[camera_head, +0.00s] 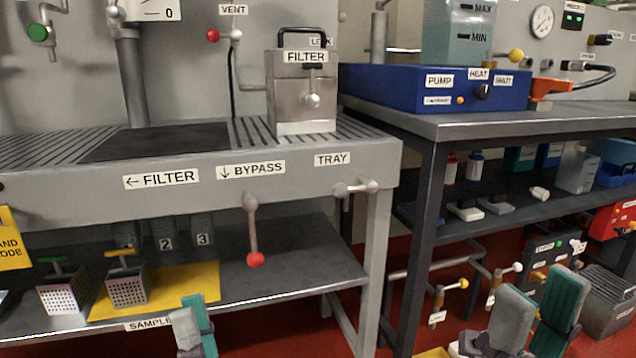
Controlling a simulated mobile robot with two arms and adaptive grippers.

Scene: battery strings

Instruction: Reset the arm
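My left gripper (194,328) shows at the bottom edge, left of centre, in front of the lower shelf of the left bench. Its grey and teal finger pads overlap in this view, so its opening is unclear. My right gripper (536,318) is at the bottom right, in front of the dark shelf unit. Its two grey and teal fingers point up and stand apart with nothing between them. Neither gripper appears to touch anything. Most of both arms lies outside the picture.
The left bench (60,206) carries a metal filter box (290,95). A red-knobbed bypass lever (254,230) hangs from its front. Perforated baskets (127,288) stand on its lower shelf. The right table (480,122) holds a blue pump unit (400,90). Red floor shows between them.

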